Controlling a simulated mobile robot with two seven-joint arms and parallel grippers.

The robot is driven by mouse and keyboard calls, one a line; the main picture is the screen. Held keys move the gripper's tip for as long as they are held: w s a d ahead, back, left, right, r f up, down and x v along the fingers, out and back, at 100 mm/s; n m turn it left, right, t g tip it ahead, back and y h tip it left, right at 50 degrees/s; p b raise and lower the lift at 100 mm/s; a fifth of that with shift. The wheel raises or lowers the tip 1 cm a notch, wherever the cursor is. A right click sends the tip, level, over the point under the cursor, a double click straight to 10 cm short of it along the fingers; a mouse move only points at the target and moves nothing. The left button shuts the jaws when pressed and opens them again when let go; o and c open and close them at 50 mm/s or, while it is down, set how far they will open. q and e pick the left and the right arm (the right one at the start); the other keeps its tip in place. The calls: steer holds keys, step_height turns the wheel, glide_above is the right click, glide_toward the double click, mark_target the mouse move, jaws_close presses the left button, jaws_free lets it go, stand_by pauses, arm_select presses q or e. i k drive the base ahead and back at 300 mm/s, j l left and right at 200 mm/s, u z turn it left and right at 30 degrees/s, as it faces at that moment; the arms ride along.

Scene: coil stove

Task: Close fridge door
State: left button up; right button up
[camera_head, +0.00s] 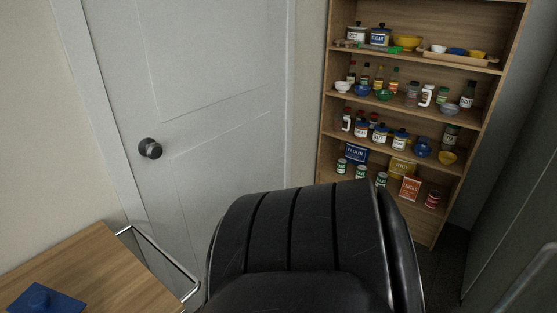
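A tall dark grey panel (515,165) stands at the right edge in the head view. A pale bar like a handle (528,276) shows low in front of it. This may be the fridge or its door, but only part is in view. I cannot tell whether it is open or closed. Neither of my grippers is in view.
A black padded chair-like back (300,235) fills the lower middle. A white door (215,110) with a dark knob (150,148) is behind it. Wooden shelves (400,57) hold jars, bottles and bowls. A wooden surface (95,265) carries a blue object (42,300).

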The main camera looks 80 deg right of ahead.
mark_target(520, 277)
steer(key=z, duration=3.35)
steer(key=i+z, duration=0.1)
steer(key=z, duration=0.3)
steer(key=j+z, duration=0.1)
steer(key=z, duration=0.25)
steer(key=i+j+z, duration=0.15)
steer(key=z, duration=0.25)
steer(key=j+z, duration=0.1)
steer(key=z, duration=0.25)
